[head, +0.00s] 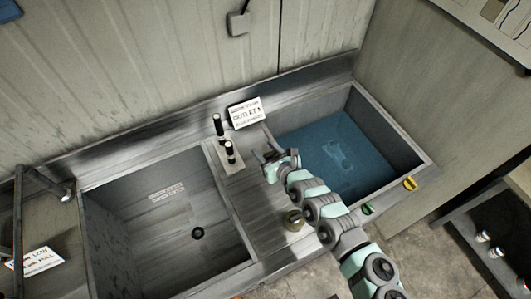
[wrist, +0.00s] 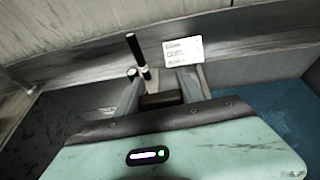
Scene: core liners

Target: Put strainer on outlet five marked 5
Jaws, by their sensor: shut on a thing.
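My gripper (head: 268,157) is over the steel divider between the two sinks, at the left edge of the water-filled one. In the wrist view its two fingers (wrist: 160,88) stand apart around something dark that I cannot make out clearly. No strainer is plainly recognisable. A white sign (head: 245,113) that seems to read OUTLET, with an unclear digit, leans behind the divider; it also shows in the wrist view (wrist: 182,52). The left sink (head: 103,239) has a dark round drain hole (head: 197,233) in its floor. Any outlet in the right sink is not clearly visible.
Two black-topped posts (head: 218,126) stand on the divider, left of my gripper. A round brass-coloured thing (head: 294,220) sits beside my arm. The right sink (head: 424,162) holds blue water. Green (head: 368,208) and yellow (head: 409,184) pieces sit on its front rim.

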